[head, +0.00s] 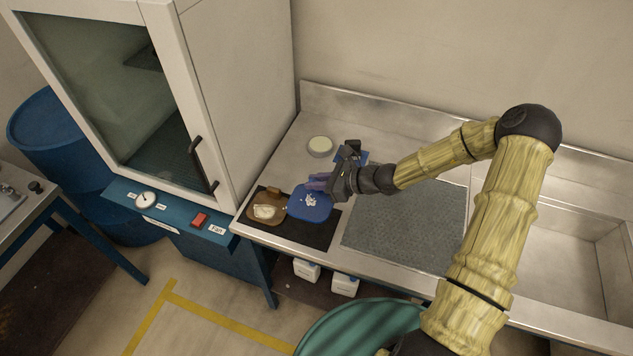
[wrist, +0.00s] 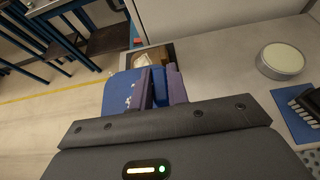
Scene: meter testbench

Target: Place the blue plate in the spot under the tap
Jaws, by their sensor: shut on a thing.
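The blue plate (head: 311,207) has small white bits on it and is level, above or at the right part of a dark mat. It also shows in the wrist view (wrist: 118,92). My gripper (head: 318,183) is shut on the plate's far edge with its purple fingers, seen in the wrist view (wrist: 163,87). I cannot tell whether the plate touches the mat. No tap is clearly visible; my arm covers part of the counter and sink side.
A brown board with a pale item (head: 264,212) lies left of the plate on the dark mat (head: 318,236). A round pale-topped dish (head: 320,146) stands behind. A black device on a blue base (wrist: 298,112) is nearby. A grey mat (head: 400,225) and sink (head: 570,260) lie right.

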